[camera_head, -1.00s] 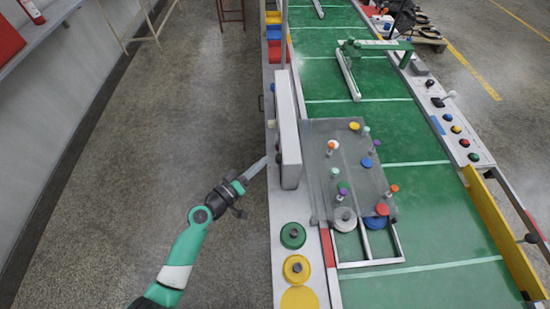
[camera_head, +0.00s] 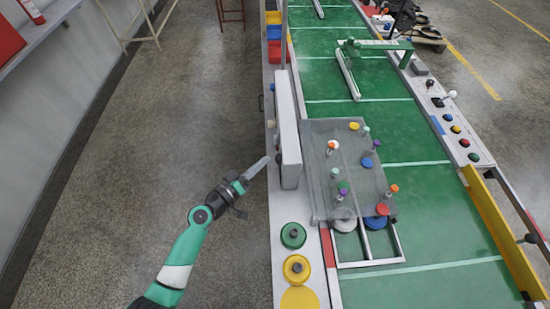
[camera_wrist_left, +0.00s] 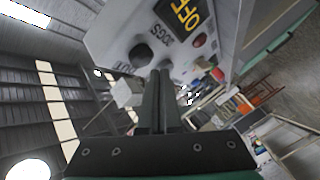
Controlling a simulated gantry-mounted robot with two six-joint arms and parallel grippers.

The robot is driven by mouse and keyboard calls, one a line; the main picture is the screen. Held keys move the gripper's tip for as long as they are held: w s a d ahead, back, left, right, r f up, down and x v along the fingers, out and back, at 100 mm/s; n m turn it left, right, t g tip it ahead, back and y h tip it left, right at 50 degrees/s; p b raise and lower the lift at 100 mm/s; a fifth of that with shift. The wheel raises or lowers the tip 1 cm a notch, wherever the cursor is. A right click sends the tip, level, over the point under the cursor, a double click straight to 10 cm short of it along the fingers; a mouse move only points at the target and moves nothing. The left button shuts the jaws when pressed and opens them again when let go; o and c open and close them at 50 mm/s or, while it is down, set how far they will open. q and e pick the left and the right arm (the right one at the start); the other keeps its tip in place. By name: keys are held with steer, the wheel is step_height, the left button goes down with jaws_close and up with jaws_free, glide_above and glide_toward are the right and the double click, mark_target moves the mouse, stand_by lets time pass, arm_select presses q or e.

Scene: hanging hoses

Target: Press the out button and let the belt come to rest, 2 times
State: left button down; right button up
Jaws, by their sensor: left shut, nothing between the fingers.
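My left gripper (camera_head: 264,161) is shut and empty. Its tips point at the left side of an upright white control box (camera_head: 289,135) at the belt's near-left edge. In the left wrist view the closed fingers (camera_wrist_left: 161,73) reach up to the box's panel (camera_wrist_left: 115,35). A dark round button (camera_wrist_left: 140,55) lies just left of the tips, and a red button (camera_wrist_left: 200,40) is to the right. The lettering is upside down, and I cannot surely read the label by the tips; contact is unclear. The green belt (camera_head: 440,240) runs away from me. My right gripper is out of view.
A grey plate (camera_head: 325,190) with several colour-capped bottles sits over the belt. Green (camera_head: 293,235) and yellow (camera_head: 296,268) round parts are on the near-left ledge. A yellow rail (camera_head: 500,225) lines the right side.

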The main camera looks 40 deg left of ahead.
arm_select(q)
steer(key=shift+w+d, duration=0.1)
steer(key=shift+d, duration=0.05)
steer(key=shift+w+d, duration=0.2)
steer(key=shift+w+d, duration=0.3)
steer(key=shift+d, duration=0.1)
stand_by(0.8)
steer(key=shift+s+a, duration=0.6)
steer(key=shift+a, duration=0.15)
steer(key=shift+b, duration=0.3)
steer(key=s+a+b, duration=0.1)
steer(key=s+a, duration=0.2)
steer(key=shift+s+a, duration=0.1)
steer(key=shift+a, duration=0.3)
stand_by(2.9)
